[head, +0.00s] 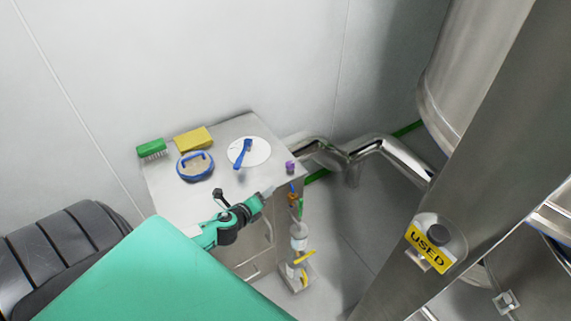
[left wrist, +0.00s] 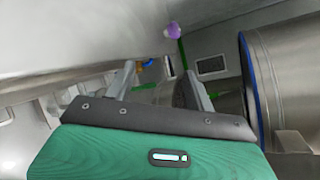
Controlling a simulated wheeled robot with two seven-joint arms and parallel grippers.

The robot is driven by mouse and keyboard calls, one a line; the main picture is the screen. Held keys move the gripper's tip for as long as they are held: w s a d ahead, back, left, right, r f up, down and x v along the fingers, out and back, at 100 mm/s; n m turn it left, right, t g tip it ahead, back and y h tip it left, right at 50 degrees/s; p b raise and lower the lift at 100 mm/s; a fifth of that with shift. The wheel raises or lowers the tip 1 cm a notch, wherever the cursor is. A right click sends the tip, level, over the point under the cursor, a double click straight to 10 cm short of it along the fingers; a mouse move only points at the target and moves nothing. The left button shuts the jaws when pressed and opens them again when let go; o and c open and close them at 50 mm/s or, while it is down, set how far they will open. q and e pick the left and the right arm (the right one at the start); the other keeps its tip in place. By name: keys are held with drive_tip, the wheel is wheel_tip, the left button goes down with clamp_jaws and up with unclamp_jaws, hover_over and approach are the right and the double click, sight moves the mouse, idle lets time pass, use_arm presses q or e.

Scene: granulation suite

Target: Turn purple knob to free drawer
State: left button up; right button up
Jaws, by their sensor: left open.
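The small purple knob (head: 290,167) sits at the right edge of the steel cabinet (head: 170,205), near its top. In the left wrist view the purple knob (left wrist: 173,31) shows at the top, beyond the fingertips. My left gripper (head: 268,191) is just in front of and to the left of the knob in the head view, apart from it. In the left wrist view its two fingers (left wrist: 160,80) are spread with nothing between them. The cabinet front is partly hidden by my arm, and I cannot tell the drawer's state. My right gripper is not in view.
A green brush (head: 151,147), yellow sponge (head: 194,138), blue-handled round pad (head: 195,167) and white disc (head: 262,153) with a blue brush (head: 243,153) lie on the cabinet top. Steel pipes (head: 385,150) run behind. A "USED" sign (head: 428,247) is at right.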

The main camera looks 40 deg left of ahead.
sight(288, 165)
use_arm(q)
drive_tip(key=w+a+r+m+h, duration=0.1)
drive_tip(key=m, duration=0.3)
drive_tip(key=w+a+r+m+h, duration=0.1)
drive_tip(key=a+m, duration=0.1)
drive_tip(key=m, duration=0.3)
drive_tip(key=w+a+r+m+h, duration=0.1)
drive_tip(key=r+m+h, duration=0.1)
drive_tip(key=m, duration=0.2)
drive_tip(key=shift+w+a+m+g, duration=0.2)
drive_tip(key=shift+w+m+g, duration=0.1)
drive_tip(key=shift+g, duration=0.1)
drive_tip(key=shift+a+f+m, duration=0.15)
drive_tip(key=shift+a+m, duration=0.2)
drive_tip(key=shift+m, duration=0.05)
drive_tip(key=shift+w+a+f+h+p, duration=0.1)
drive_tip(key=shift+w+h+p, duration=0.1)
drive_tip(key=shift+h+p, duration=0.1)
drive_tip(key=shift+w+f, duration=0.1)
drive_tip(key=shift+w, duration=0.15)
drive_tip(key=x, duration=1.3)
drive_tip(key=shift+s+f, duration=0.1)
drive_tip(key=shift+s, duration=0.05)
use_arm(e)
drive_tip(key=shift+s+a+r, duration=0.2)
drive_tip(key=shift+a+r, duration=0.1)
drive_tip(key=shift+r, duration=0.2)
